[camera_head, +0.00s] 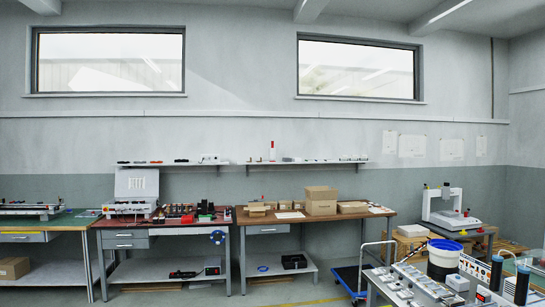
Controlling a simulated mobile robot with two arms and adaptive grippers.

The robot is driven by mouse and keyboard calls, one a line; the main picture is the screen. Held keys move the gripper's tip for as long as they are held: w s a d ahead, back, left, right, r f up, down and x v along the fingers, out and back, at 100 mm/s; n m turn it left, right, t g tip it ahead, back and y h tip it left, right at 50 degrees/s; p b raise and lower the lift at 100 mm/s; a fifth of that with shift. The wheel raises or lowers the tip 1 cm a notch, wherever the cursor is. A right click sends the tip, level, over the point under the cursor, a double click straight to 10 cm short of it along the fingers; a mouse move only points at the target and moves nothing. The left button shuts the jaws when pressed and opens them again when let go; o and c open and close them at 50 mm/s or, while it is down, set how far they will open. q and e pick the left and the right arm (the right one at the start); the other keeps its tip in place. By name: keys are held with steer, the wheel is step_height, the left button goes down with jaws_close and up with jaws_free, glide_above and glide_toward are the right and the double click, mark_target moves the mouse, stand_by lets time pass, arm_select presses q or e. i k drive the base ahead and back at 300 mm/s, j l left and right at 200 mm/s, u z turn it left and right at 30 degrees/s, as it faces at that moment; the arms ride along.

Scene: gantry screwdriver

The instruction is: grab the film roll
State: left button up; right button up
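No object is clearly recognisable as the film roll at this distance. A round blue item (217,237) hangs at the front of the middle workbench, and a small blue ring (262,268) lies on the lower shelf of the bench to its right. A white cylinder with a blue rim (443,262) stands at the lower right among equipment. I cannot tell whether any of these is the film roll. Neither of my grippers is in view.
A wooden-topped bench (360,215) holds cardboard boxes (321,201). A blue trolley (350,277) stands right of it. An equipment table (383,289) fills the lower right foreground. Open floor (250,295) shows in front of the middle benches.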

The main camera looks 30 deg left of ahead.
mark_target(271, 152)
steer(key=i+l, duration=0.25)
steer(key=i, duration=0.15)
steer(key=i+u, duration=0.75)
steer(key=i, duration=0.25)
steer(key=i+l+u, duration=0.4)
steer(key=i+u, duration=0.1)
steer(key=i, duration=1.7)
steer(key=i+z, duration=0.1)
steer(key=i, duration=0.75)
steer(key=i+j+z, duration=0.1)
steer(key=i, duration=0.75)
steer(key=j, duration=0.1)
